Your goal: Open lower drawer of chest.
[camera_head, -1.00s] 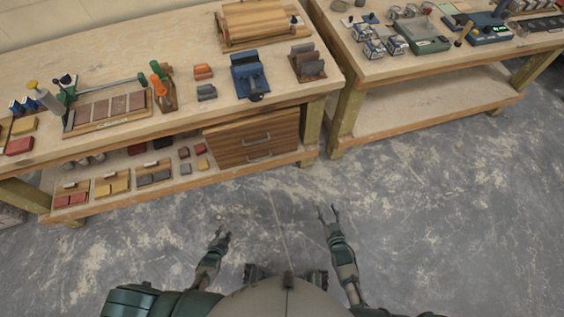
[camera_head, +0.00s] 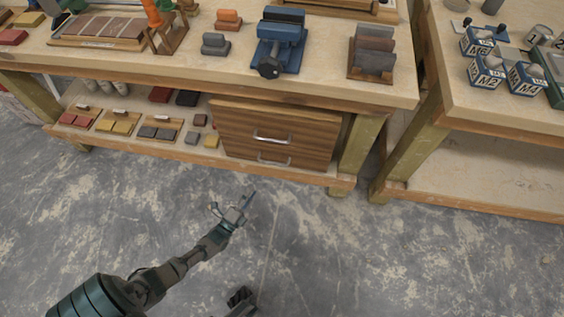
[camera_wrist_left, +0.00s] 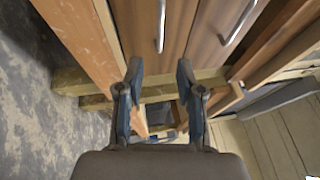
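The wooden chest (camera_head: 318,125) stands on the lower shelf of the left bench, with two drawers, one above the other. The lower drawer's metal handle (camera_head: 273,161) is just below the upper drawer's handle (camera_head: 272,139). Both drawers look closed. My left gripper (camera_head: 236,203) is open and empty over the floor, in front of and below the chest, apart from it. In the left wrist view its spread fingers (camera_wrist_left: 159,76) show with the lower handle (camera_wrist_left: 160,25) and upper handle (camera_wrist_left: 239,22) beyond them.
The shelf's front edge (camera_head: 310,176) runs just below the chest. A bench leg (camera_head: 359,150) stands right of it. Small trays of blocks (camera_head: 160,128) lie to the left. A blue vise-like tool (camera_head: 279,45) is on the bench top. The floor (camera_head: 400,260) is clear.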

